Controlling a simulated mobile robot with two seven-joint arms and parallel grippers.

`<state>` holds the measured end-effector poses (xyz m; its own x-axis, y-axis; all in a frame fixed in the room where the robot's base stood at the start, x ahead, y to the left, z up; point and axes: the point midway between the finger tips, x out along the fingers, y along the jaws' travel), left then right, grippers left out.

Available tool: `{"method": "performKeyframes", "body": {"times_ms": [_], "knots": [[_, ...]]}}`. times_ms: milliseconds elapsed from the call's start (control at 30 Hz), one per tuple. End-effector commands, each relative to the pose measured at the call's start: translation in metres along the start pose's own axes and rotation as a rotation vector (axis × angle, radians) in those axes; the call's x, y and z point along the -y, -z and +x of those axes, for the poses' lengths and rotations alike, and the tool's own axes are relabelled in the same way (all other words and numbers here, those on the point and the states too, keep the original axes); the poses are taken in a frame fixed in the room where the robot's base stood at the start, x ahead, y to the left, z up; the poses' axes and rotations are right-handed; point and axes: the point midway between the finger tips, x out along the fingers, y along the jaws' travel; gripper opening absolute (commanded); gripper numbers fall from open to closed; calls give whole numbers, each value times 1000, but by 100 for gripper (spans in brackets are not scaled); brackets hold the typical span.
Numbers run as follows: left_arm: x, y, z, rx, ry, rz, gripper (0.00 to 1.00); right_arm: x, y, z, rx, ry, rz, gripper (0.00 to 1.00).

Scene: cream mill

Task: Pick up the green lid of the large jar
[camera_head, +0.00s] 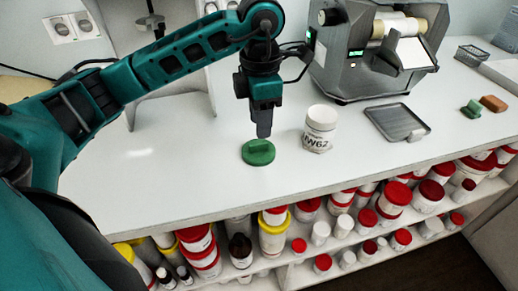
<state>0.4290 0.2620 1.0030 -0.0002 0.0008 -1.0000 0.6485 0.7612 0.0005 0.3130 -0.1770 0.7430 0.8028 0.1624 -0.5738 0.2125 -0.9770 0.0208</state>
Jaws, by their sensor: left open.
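The green lid (258,154) lies on the white counter, a round disc with a raised grip bar across its top. Whether the fingers touch the lid cannot be told. My right gripper is not in view.
A grey label machine (345,70) stands behind the jar. A dark grey tray (394,122) lies to the right, with green (471,109) and brown (494,103) blocks farther right. Shelves (295,272) of red- and yellow-lidded jars sit below the counter edge. The counter left of the lid is clear.

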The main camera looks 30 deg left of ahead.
Motion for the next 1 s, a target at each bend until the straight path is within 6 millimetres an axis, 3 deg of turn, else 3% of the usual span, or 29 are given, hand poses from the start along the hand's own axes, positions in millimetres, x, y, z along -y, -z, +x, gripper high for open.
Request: {"method": "performKeyframes", "body": {"times_ms": [167, 433, 733, 1000], "knots": [[0, 2, 13, -2, 2, 0, 40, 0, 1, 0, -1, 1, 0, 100], [-1, 4, 52, -2, 2, 0, 40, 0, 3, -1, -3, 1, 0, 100], [-1, 4, 57, 2, 0, 1, 40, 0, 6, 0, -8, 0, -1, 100], [-1, 4, 57, 2, 0, 1, 16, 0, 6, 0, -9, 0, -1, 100]]}}
